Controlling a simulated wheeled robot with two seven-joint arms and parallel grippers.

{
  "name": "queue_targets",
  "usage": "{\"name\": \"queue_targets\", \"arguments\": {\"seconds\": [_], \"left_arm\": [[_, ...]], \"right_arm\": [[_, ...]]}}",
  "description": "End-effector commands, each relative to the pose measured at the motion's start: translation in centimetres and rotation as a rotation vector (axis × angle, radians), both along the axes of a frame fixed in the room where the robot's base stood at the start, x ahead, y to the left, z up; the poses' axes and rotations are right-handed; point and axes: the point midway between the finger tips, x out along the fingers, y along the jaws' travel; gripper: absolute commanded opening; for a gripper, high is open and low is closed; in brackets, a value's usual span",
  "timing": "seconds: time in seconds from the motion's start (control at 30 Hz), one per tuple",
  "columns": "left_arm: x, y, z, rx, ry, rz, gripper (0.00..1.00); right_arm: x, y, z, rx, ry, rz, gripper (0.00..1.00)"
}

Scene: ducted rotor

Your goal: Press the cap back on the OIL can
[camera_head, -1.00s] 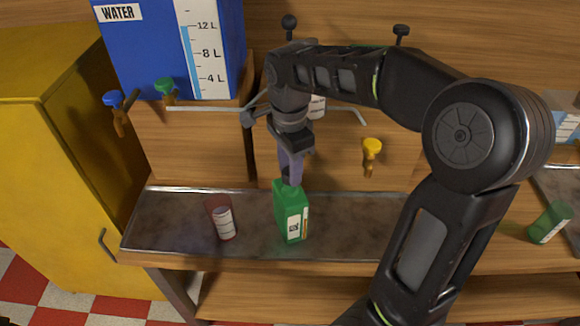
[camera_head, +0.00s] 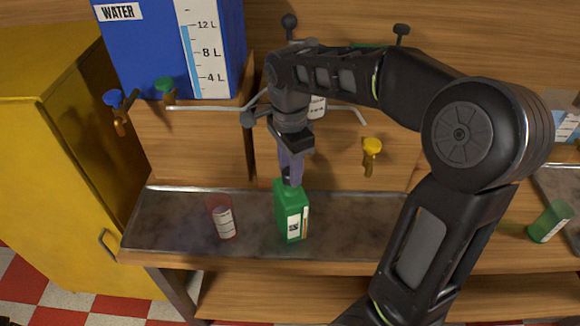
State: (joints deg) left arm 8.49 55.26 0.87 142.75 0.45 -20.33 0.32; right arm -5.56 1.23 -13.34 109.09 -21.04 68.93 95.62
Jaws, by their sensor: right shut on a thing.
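The green can (camera_head: 289,213) with a small white label stands upright on the dark metal counter (camera_head: 170,222). The label is too small to read. My right gripper (camera_head: 291,180) points down directly over the can's top, its fingers at the can's neck. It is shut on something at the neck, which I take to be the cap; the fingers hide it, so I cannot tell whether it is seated. My left gripper is not in view.
A reddish clear cup (camera_head: 222,217) stands left of the can. A green cup (camera_head: 549,222) is far right. Blue (camera_head: 114,99), green (camera_head: 164,87) and yellow (camera_head: 372,146) taps stick out behind. A blue water tank (camera_head: 150,45) and yellow cabinet (camera_head: 60,150) are at the left.

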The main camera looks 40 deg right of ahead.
Motion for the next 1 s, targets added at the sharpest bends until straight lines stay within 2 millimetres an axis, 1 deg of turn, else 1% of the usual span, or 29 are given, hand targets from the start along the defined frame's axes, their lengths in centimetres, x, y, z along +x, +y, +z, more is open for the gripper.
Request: {"name": "queue_targets", "arguments": {"seconds": [0.8, 0.83, 1.0], "left_arm": [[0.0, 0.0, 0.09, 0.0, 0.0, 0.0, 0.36], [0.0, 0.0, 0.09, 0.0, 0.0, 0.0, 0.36], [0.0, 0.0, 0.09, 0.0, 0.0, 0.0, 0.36]], "right_arm": [[0.01, 0.01, -0.04, 0.0, 0.0, 0.0, 0.0], [0.01, 0.01, -0.04, 0.0, 0.0, 0.0, 0.36], [0.01, 0.01, -0.04, 0.0, 0.0, 0.0, 0.5]]}}
